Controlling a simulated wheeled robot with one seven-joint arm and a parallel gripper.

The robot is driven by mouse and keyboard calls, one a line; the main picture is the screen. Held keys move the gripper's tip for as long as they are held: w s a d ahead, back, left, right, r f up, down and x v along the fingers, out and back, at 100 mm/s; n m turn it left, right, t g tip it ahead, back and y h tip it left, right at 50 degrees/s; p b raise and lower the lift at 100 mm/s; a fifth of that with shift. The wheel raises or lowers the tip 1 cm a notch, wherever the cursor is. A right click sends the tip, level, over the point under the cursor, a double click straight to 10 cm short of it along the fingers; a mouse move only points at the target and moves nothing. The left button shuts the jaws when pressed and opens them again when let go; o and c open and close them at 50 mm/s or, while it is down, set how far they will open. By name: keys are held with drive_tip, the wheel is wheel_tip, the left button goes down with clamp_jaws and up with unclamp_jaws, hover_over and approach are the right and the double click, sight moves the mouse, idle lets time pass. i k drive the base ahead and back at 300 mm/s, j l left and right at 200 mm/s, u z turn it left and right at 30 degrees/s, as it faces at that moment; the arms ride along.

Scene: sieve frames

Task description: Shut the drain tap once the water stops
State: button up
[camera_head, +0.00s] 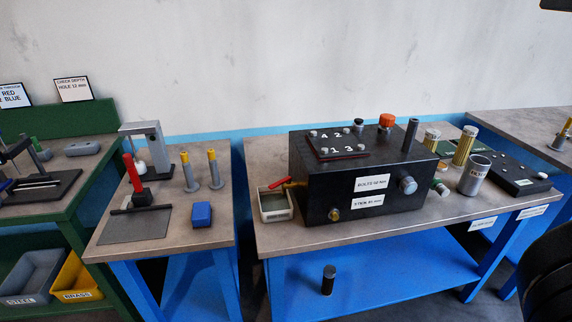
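The drain tap is a small brass tap with a red lever (281,184) on the left side of a black box-shaped tank (330,195), on the middle bench. Its lever slants, with the red end toward the left. A pale open tray (263,207) sits under the tap, against the tank's left side. The inside of the tray looks grey-green. I cannot make out a stream of water from the tap at this size. My gripper's fingertips are not in view.
On the tank are a numbered plate (338,145), an orange-red cap (386,121) and a dark post (410,134). A metal cup (475,175) and brass cylinders stand right of it. A blue block (202,214) lies on the left bench. Dark shapes crowd the right edge.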

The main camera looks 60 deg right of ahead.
sight(287, 180)
drive_tip(key=z, duration=0.95)
